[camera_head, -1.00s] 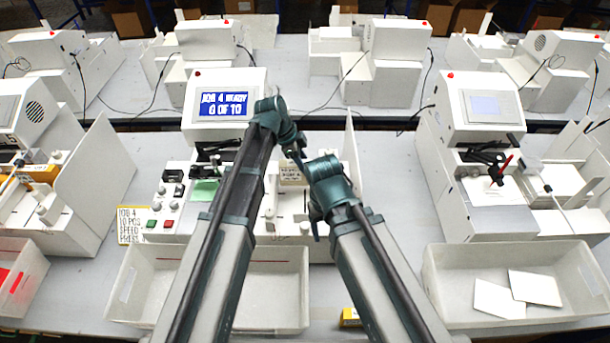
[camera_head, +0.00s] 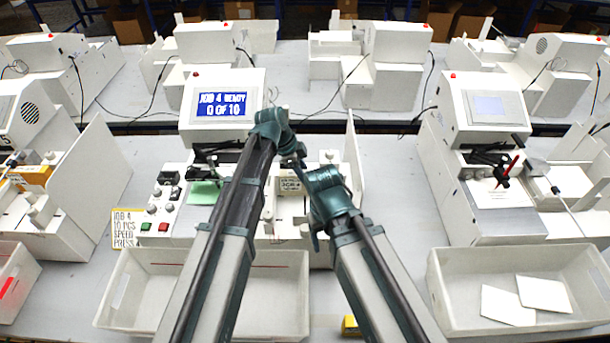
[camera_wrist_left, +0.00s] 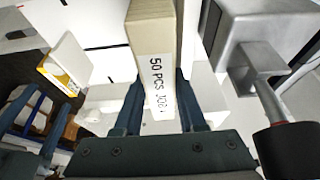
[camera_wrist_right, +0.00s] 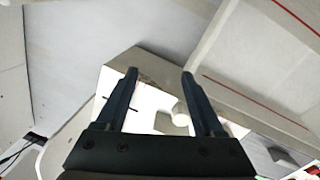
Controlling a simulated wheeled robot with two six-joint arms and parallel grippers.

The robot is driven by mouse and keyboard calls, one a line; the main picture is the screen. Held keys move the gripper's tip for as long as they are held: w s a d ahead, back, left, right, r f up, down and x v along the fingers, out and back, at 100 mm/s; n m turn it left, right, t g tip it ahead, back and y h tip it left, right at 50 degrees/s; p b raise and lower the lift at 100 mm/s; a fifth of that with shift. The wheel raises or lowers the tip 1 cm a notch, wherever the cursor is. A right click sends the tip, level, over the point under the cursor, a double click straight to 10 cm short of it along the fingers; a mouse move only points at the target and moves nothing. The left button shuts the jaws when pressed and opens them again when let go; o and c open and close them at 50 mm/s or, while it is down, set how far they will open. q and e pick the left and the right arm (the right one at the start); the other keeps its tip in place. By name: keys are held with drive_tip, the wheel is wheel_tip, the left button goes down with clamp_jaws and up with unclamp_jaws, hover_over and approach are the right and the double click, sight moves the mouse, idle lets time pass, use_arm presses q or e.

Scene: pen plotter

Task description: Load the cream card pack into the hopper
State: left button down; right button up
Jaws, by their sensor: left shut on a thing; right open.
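The cream card pack (camera_wrist_left: 152,42), labelled "50 PCS JOB" in the left wrist view, is between the fingers of my left gripper (camera_wrist_left: 157,92), which is shut on it. My right gripper (camera_wrist_right: 159,73) is open and empty, above a white part at the machine's front. The middle machine's screen (camera_head: 221,104) reads "JOB 4 READY, 0 OF 10". My arms hide much of the machine, and I cannot make out the hopper clearly.
A panel with red and green buttons (camera_head: 154,227) is left of my arms. An open white crate (camera_head: 125,318) stands in front. Another crate (camera_head: 440,290) at right holds white cards. A tall white side wall (camera_head: 353,165) bounds the machine's right. A metal block (camera_wrist_left: 262,42) is beside the pack.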

use_arm(q)
drive_tip(key=shift+c, duration=2.4)
unclamp_jaws()
drive_tip(key=shift+r, duration=0.2)
drive_tip(key=shift+r+p, duration=0.55)
drive_tip(key=shift+p, duration=0.15)
drive_tip(key=p+v, duration=1.1)
drive_tip(key=v, duration=0.1)
drive_tip(key=s+a+f+n+y, duration=0.1)
drive_tip(key=s+n+y, duration=0.4)
drive_tip(key=s+n, duration=0.9)
drive_tip(key=s, duration=0.7)
drive_tip(key=shift+a+f+y, duration=0.25)
drive_tip(key=shift+f+y, duration=0.05)
drive_tip(key=shift+f, duration=0.05)
